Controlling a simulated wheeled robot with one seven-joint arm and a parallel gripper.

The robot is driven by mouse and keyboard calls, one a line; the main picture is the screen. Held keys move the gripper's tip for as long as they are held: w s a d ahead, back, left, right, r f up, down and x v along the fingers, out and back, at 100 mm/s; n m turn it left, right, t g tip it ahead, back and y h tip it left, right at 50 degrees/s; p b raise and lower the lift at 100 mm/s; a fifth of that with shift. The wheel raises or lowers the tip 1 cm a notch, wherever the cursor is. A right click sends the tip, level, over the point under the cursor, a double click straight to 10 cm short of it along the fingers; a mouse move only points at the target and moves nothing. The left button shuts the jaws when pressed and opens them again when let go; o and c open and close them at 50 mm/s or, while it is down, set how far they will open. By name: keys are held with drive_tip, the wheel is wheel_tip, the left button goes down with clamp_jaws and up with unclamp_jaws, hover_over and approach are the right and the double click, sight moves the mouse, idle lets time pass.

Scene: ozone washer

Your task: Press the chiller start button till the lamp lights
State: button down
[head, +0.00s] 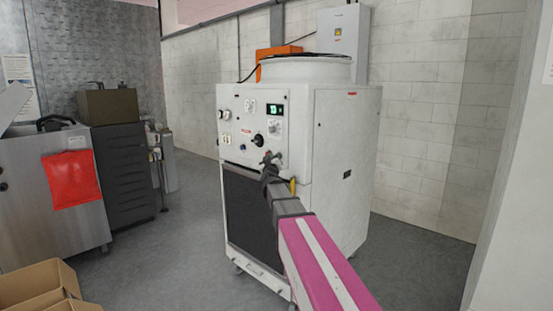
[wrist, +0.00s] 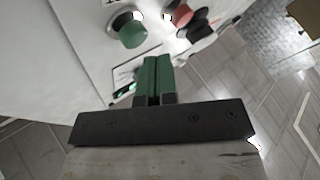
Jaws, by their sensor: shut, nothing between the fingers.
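The chiller (head: 345,150) is a white cabinet in the middle of the head view, with its control panel on the front left face. My gripper (head: 270,158) is in front of the lower right part of that panel. In the wrist view my gripper (wrist: 152,65) has green fingers, shut together with nothing between them. A round green button (wrist: 130,30) in a metal ring sits just above and left of the fingertips, with a gap in the picture. I cannot make out this button in the head view. I cannot tell whether any lamp is lit.
The panel also bears a green-lit display (head: 274,110) and a black rotary knob (head: 258,140). A red button (wrist: 181,15) and a black knob (wrist: 202,30) show near the green button. Open floor lies left of the chiller; a cardboard box (head: 35,285) stands at lower left.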

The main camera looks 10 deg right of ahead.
drive_tip(key=shift+w+d, duration=0.1)
drive_tip(key=shift+d, duration=0.05)
idle(0.6)
drive_tip(key=shift+w+d, duration=0.15)
drive_tip(key=shift+d, duration=0.1)
drive_tip(key=shift+w+d, duration=0.25)
drive_tip(key=shift+d, duration=0.05)
idle(0.9)
drive_tip(key=shift+s+a, duration=0.5)
drive_tip(key=shift+a, duration=0.2)
drive_tip(key=shift+s+a, duration=0.75)
drive_tip(key=shift+a, duration=0.25)
drive_tip(key=shift+s+a, duration=0.75)
drive_tip(key=shift+a, duration=0.25)
